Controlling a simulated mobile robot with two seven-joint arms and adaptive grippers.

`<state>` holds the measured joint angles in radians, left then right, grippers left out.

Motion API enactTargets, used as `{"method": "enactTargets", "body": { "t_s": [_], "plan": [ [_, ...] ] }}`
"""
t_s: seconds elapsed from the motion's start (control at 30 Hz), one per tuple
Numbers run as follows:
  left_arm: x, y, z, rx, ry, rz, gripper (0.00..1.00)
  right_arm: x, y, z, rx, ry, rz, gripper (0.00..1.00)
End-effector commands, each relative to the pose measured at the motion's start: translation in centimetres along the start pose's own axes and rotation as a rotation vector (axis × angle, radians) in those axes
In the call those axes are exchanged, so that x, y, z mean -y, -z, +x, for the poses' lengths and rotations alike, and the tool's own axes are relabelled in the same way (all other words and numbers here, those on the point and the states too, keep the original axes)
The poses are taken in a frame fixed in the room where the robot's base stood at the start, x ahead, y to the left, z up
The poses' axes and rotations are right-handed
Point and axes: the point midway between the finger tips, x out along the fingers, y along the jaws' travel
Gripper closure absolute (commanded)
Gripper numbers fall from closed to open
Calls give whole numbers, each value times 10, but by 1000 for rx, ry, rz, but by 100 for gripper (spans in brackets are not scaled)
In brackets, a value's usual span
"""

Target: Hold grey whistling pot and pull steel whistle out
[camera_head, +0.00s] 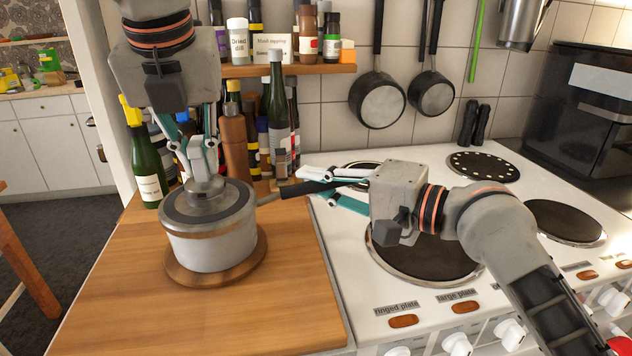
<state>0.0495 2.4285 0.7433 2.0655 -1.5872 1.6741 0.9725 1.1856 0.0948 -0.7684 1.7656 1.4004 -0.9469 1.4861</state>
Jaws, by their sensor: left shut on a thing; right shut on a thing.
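The grey whistling pot (212,248) stands upright on a round wooden board at the left of the worktop. Its dark handle (292,190) points right. The steel whistle (207,194) is at the middle of the pot's top, partly hidden by my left gripper (204,168). My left gripper comes down from above and is shut on the whistle, which looks seated in the pot's top. My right gripper (320,186) reaches in from the right and is shut on the pot's handle, with its fingers either side of it.
Several bottles, including a green one (147,165), stand close behind the pot. A white cooker (345,270) with dark hot plates is at the right. Two pans (379,101) hang on the tiled wall. The front of the wooden worktop (200,320) is clear.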

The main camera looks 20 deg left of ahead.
Motion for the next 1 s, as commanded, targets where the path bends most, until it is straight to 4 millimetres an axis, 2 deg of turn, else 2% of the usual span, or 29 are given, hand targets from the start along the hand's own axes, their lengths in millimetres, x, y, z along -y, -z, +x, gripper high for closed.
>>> {"method": "enactTargets", "body": {
  "t_s": [1.0],
  "plan": [
    [0, -14, -33, 1, 0, -1, 100, -1, 1, 0, -2, -2, 0, 100]
  ]
}}
